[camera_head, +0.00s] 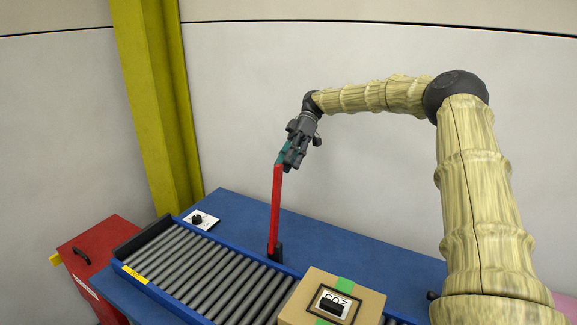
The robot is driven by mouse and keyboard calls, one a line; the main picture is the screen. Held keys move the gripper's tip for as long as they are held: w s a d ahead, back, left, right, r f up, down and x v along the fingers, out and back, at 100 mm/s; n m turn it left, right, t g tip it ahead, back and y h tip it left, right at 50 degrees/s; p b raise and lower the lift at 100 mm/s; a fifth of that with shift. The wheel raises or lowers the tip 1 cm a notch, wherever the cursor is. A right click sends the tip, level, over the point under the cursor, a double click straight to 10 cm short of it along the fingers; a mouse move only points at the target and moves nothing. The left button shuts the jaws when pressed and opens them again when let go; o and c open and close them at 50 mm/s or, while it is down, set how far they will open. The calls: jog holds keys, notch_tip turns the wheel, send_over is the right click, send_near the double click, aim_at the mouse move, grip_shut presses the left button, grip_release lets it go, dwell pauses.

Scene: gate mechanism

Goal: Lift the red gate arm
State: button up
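The red gate arm (275,210) stands nearly upright, leaning very slightly to the right at its top. Its lower end meets a dark pivot mount (274,252) at the back edge of the roller conveyor. My gripper (287,158) is at the top end of the gate arm, pointing down and to the left. A teal part shows between or beside the fingers at that end. The fingers overlap the arm's tip, and I cannot tell whether they are closed on it.
A roller conveyor (196,272) with blue rails runs across the blue table (345,242). A cardboard box (312,287) with green tape sits on the conveyor at right. A white plate with a black knob (201,220) lies behind it. A red cabinet (98,252) and yellow post (155,100) stand left.

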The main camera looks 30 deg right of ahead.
jog(key=v, duration=0.6)
jog(key=shift+d+f, duration=0.2)
jog(key=shift+d, duration=0.1)
jog(key=shift+d, duration=0.15)
